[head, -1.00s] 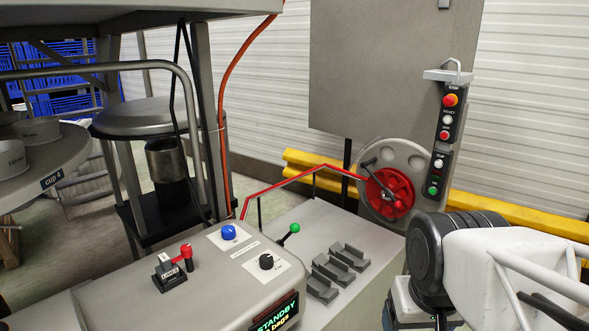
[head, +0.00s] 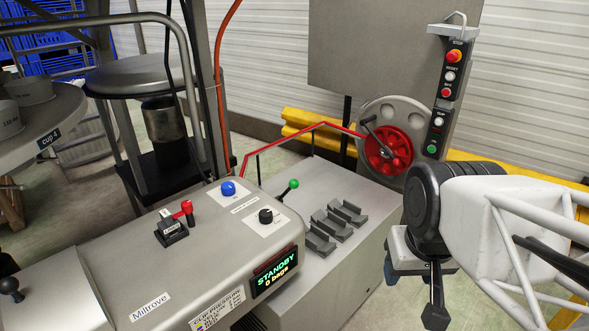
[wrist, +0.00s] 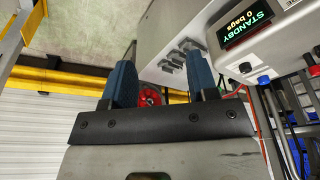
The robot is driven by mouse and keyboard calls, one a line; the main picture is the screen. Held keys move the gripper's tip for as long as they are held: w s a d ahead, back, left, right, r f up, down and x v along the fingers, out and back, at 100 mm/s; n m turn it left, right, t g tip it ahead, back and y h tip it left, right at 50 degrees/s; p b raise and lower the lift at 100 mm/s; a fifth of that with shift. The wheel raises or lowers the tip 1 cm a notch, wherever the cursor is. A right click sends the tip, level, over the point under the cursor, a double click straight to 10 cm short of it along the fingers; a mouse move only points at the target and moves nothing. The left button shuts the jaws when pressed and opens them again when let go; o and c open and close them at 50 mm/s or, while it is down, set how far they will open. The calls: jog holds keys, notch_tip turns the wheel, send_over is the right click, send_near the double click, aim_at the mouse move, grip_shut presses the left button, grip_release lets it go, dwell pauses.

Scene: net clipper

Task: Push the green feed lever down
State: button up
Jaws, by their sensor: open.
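The green-knobbed lever (head: 293,184) stands at the right side of the control box (head: 150,270), its black stem slanting up to the right. My gripper (head: 435,312) is at the lower right in the head view, well to the right of and apart from the lever, pointing down. In the wrist view the two blue fingers (wrist: 162,78) are spread with nothing between them. I cannot make out the green knob in the wrist view.
The control box carries a blue knob (head: 228,188), a black knob (head: 266,216), a red-handled lever (head: 186,208) and a STANDBY display (head: 275,271). Grey clip holders (head: 335,220) lie right of the lever. A red wheel (head: 388,150) and button panel (head: 443,100) stand behind.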

jog(key=shift+w+r, duration=0.2)
jog(key=shift+w, duration=0.2)
jog(key=c, duration=0.5)
jog(key=shift+w+a+r, duration=0.2)
jog(key=shift+w+r, duration=0.2)
jog(key=shift+w, duration=0.4)
grip_shut()
jog(key=w+a+r+n+g, duration=0.1)
jog(key=w+a+r+n, duration=0.15)
jog(key=w, duration=0.95)
jog(key=w+a+r+n+g, duration=0.15)
jog(key=w+a+r, duration=0.25)
jog(key=w, duration=0.8)
jog(key=w+a+f+n, duration=0.2)
jog(key=w+a, duration=0.5)
jog(key=w, duration=0.6)
jog(key=w+a+f+n, duration=0.3)
jog(key=w+a+f, duration=0.2)
jog(key=w, duration=0.8)
jog(key=shift+a+f+g, duration=0.25)
jog(key=shift+a+g, duration=0.1)
jog(key=shift+a, duration=0.7)
jog(key=shift+w, duration=0.1)
